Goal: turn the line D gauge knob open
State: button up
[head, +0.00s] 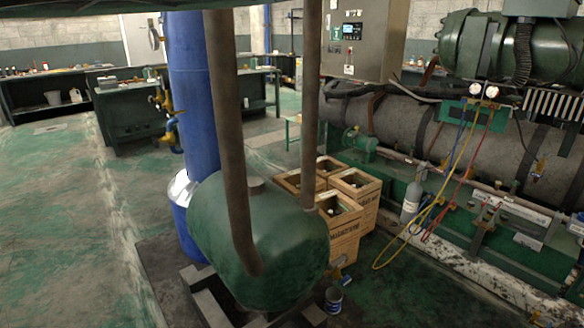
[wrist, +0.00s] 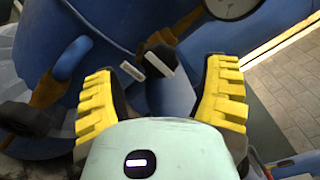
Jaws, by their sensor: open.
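In the wrist view my gripper (wrist: 162,72) is open, its two yellow ridged fingers spread apart. A dark knob or valve handle (wrist: 158,50) with pale bar-shaped marks shows between and beyond the fingertips; neither finger visibly touches it. A round white-faced gauge (wrist: 232,5) is cut off at the top edge, right of the knob. No line label is readable, so I cannot tell whether this is the line D knob. In the head view, brass valve fittings (head: 166,105) stick out from a tall blue column (head: 195,95). My gripper is not visible there.
In the wrist view, blue piping (wrist: 72,58) and a brass-coloured fitting (wrist: 50,88) lie left of the fingers. In the head view, a green tank (head: 290,240) and wooden crates (head: 345,235) stand right of the column. Green floor (head: 60,210) is clear at left.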

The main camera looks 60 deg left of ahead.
jog(key=shift+d, duration=1.75)
jog(key=shift+w, duration=0.1)
jog(key=c, duration=1.2)
jog(key=shift+a, duration=0.1)
